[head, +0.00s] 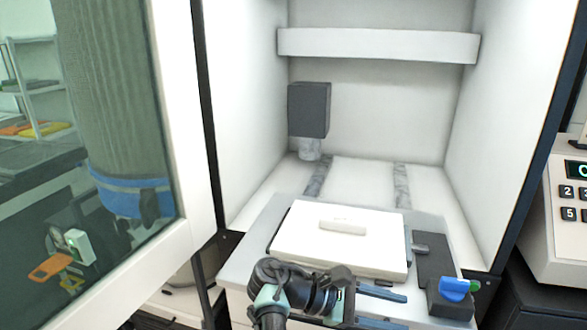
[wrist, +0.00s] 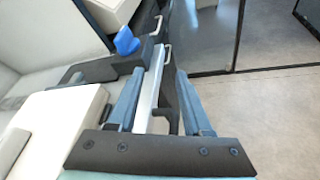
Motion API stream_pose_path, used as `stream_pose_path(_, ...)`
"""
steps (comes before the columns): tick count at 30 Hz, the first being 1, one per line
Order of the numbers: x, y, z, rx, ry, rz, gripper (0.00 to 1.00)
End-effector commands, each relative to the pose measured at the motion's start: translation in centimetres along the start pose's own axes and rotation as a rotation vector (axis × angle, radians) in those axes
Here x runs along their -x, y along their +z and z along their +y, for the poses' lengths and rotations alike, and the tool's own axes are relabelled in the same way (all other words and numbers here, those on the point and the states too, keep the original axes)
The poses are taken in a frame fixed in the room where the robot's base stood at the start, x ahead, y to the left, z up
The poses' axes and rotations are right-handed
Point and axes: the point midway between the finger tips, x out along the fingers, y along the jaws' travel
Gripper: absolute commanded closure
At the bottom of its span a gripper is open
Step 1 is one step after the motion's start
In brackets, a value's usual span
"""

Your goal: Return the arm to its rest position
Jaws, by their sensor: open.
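My gripper (head: 404,311) is in front of the machine's lower front edge in the head view, its fingers pointing right. In the wrist view my gripper (wrist: 160,74) shows two blue-grey fingers spread apart with nothing held between them. My arm rises from the bottom of the head view. The white block with a raised handle bar (head: 300,237) lies on the grey platform just behind my gripper. The white block also shows in the wrist view (wrist: 62,115), left of the fingers and apart from them.
A dark fixture (head: 434,262) with a blue knob (head: 455,289) stands right of the block. The glass door (head: 120,120) is open on the left. A dark grinding head (head: 309,110) hangs inside the white cabinet. A keypad unit (head: 560,210) is at right. Bare floor (wrist: 265,100) shows at right.

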Motion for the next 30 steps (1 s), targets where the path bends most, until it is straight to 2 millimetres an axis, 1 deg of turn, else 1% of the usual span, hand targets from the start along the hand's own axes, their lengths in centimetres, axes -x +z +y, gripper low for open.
stream_pose_path(4, 2.4, -0.8, 3.6, -0.267, 0.103, 0.241, 0.50)
stream_pose_path(6, 4.2, -0.6, 5.7, -0.425, 0.158, 0.381, 0.50)
stream_pose_path(8, 6.1, 0.1, 7.6, -0.567, 0.203, 0.506, 0.50)
stream_pose_path(9, 7.5, 0.7, 8.8, -0.661, 0.233, 0.591, 0.50)
stream_pose_path(11, 9.6, 2.2, 10.6, -0.804, 0.275, 0.719, 0.50)
stream_pose_path(12, 11.1, 3.5, 11.6, -0.899, 0.301, 0.805, 0.50)
stream_pose_path(14, 13.5, 5.8, 12.9, -1.039, 0.342, 0.938, 0.50)
stream_pose_path(15, 15.1, 7.6, 13.6, -1.132, 0.367, 1.029, 0.50)
stream_pose_path(17, 17.4, 10.8, 14.4, -1.268, 0.405, 1.168, 0.50)
stream_pose_path(18, 19.0, 13.2, 14.7, -1.355, 0.431, 1.263, 0.50)
stream_pose_path(20, 21.3, 17.1, 14.7, -1.482, 0.469, 1.410, 0.50)
stream_pose_path(21, 22.7, 19.8, 14.4, -1.560, 0.493, 1.511, 0.50)
stream_pose_path(23, 24.7, 23.9, 13.5, -1.665, 0.530, 1.661, 0.50)
stream_pose_path(24, 25.9, 26.6, 12.7, -1.727, 0.553, 1.760, 0.50)
stream_pose_path(26, 27.4, 30.5, 11.2, -1.805, 0.586, 1.904, 0.50)
stream_pose_path(27, 28.3, 32.9, 10.0, -1.847, 0.606, 1.996, 0.50)
stream_pose_path(30, 30.0, 37.8, 7.0, -1.918, 0.650, 2.195, 0.50)
